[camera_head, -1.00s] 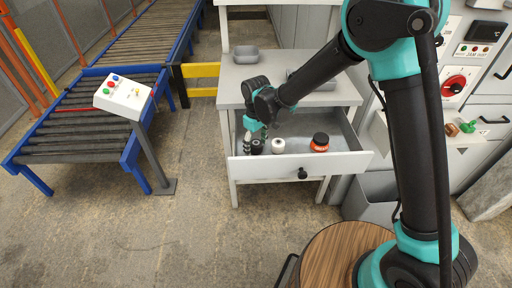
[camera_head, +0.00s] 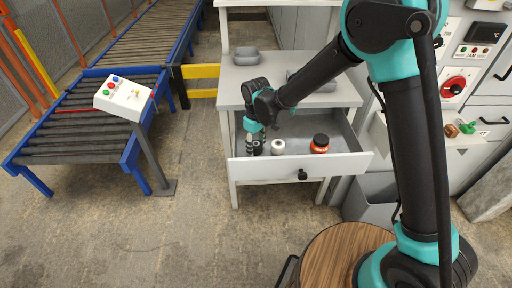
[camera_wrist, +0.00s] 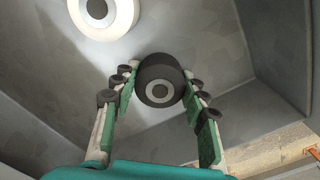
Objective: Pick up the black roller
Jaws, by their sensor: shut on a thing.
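The black roller (camera_wrist: 160,80) stands in the open drawer, with its light ring and dark centre facing the wrist camera. My gripper (camera_wrist: 158,88) has its green-padded fingers on both sides of the roller, shut on it. In the head view my gripper (camera_head: 255,144) reaches down into the left part of the drawer, and its fingers largely hide the roller there. I cannot tell whether the roller touches the drawer floor.
A white roller (camera_head: 278,147) stands just right of my gripper, and an orange jar with a black lid (camera_head: 320,144) is farther right. The drawer front (camera_head: 270,170) and side walls are close around.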

